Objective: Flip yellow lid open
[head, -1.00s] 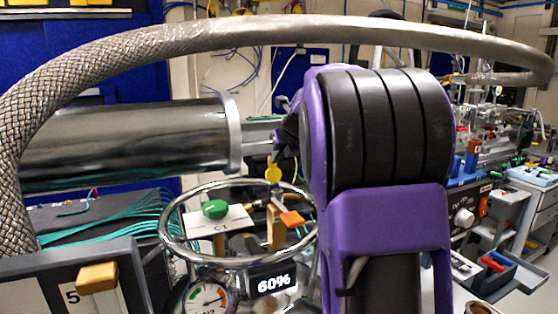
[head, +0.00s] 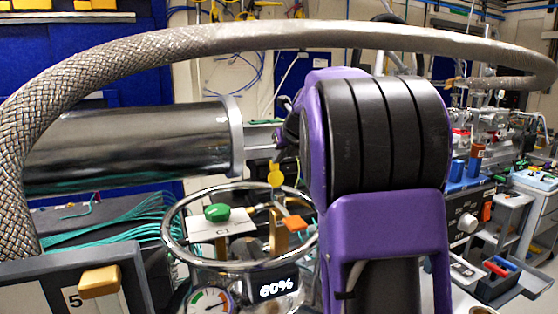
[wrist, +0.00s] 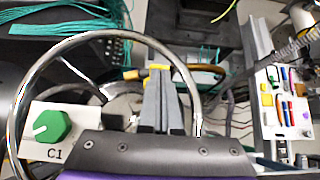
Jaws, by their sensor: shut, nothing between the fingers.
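A small yellow round flap (head: 276,174), which looks like the yellow lid, shows upright above the far rim of a chrome ring in the head view. In the wrist view a yellow part (wrist: 158,67) shows just beyond my fingertips, partly hidden by them; it may be the same lid. My gripper (wrist: 160,78) is shut, with its grey fingers side by side and nothing between them. I cannot tell whether the fingertips touch the yellow part. In the head view my purple and black arm hides the gripper.
The chrome ring (head: 172,222) surrounds a green knob (head: 217,212) on a white C1 plate and an orange piece (head: 295,223). A 60% display (head: 276,286) and a gauge (head: 210,302) sit below. A large steel cylinder (head: 130,140) and braided hose (head: 70,85) crowd the left.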

